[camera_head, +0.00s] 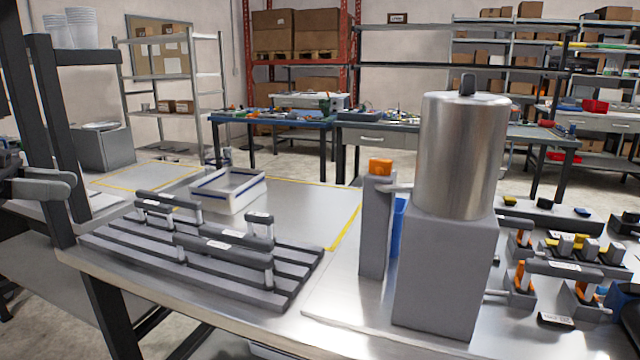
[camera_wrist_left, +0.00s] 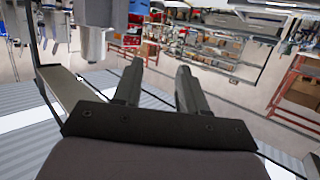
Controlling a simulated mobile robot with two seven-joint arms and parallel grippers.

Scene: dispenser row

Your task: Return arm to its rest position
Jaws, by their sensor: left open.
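My left gripper (camera_head: 45,182) is at the left edge of the head view, beside a dark upright post and clear of the bench top. In the left wrist view my left gripper (camera_wrist_left: 160,70) has its two dark fingers apart with nothing between them. The wrist view is tilted, with the room's shelves and floor beyond the fingers. My right gripper is in neither view.
The steel bench holds a dark slotted rack (camera_head: 210,262) with handled bars, a white tray (camera_head: 228,190), and a metal dispenser tank (camera_head: 455,155) on a grey block (camera_head: 440,275). Orange-and-black fixtures (camera_head: 522,285) crowd the right. A dark post (camera_head: 50,140) stands near my left gripper.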

